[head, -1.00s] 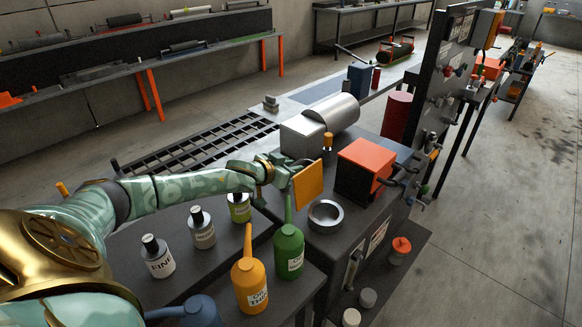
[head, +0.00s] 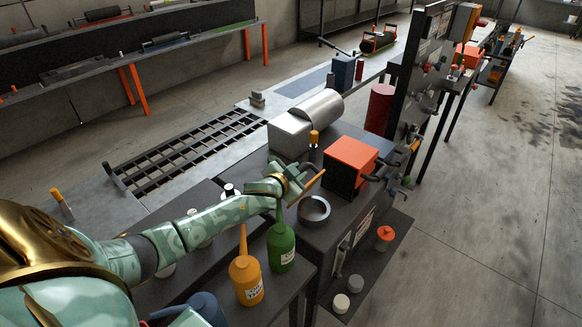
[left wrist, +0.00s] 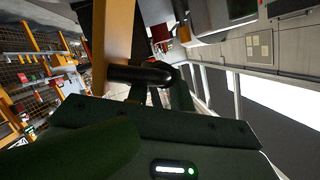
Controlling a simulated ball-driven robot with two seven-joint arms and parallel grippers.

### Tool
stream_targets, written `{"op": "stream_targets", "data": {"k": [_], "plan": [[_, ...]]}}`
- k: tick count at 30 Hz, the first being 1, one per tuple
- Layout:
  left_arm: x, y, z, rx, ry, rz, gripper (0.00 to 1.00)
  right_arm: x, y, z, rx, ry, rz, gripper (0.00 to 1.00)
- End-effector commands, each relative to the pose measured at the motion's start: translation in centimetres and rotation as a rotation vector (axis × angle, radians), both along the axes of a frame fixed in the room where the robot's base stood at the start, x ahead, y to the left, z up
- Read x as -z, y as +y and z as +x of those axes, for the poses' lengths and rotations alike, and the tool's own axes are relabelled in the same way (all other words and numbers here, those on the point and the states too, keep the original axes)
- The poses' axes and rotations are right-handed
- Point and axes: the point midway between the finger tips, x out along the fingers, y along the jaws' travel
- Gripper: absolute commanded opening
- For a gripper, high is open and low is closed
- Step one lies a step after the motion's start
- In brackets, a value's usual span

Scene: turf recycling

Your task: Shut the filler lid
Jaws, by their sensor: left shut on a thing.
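The filler lid (head: 315,181) is a flat orange-yellow plate, seen nearly edge-on and tilted in the head view. It stands above and just behind the round metal filler ring (head: 314,209), whose mouth is uncovered. My left gripper (head: 297,182) is at the lid's left side, shut on its handle. In the left wrist view the lid (left wrist: 113,32) rises at upper centre, with its dark round handle (left wrist: 140,75) by the fingers. The exact finger contact is partly hidden. My right gripper is not in view.
A green bottle (head: 280,247) and an orange bottle (head: 246,278) stand just left of the ring, below my forearm. An orange-topped box (head: 351,153) stands close behind right. A metal cylinder housing (head: 320,104) is behind. Free floor lies at right.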

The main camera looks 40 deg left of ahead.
Motion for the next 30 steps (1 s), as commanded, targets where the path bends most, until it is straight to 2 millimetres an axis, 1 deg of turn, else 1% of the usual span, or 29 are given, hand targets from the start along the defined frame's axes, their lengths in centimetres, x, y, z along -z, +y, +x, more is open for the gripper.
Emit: {"op": "stream_targets", "data": {"k": [1,3,18,19,20,28,30], "plan": [[0.28,-0.52,-0.13,0.003,0.002,0.005,0.0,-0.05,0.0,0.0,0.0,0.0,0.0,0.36],[0.32,-0.7,-0.14,0.004,0.001,0.022,0.0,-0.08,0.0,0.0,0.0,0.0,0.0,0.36],[0.57,-0.91,-0.25,0.003,0.004,0.044,0.0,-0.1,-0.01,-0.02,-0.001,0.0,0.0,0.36],[0.58,-0.91,-0.26,0.003,0.004,0.044,0.28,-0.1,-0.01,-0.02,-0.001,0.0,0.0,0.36],[0.59,-0.9,-0.26,0.003,0.004,0.044,0.31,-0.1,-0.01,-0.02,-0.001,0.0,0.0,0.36],[0.29,-0.74,-0.16,0.002,0.0,0.048,0.31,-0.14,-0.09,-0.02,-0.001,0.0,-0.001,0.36],[-0.1,-0.72,-0.13,0.002,-0.001,0.05,0.31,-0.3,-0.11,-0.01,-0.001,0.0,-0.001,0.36]]}}
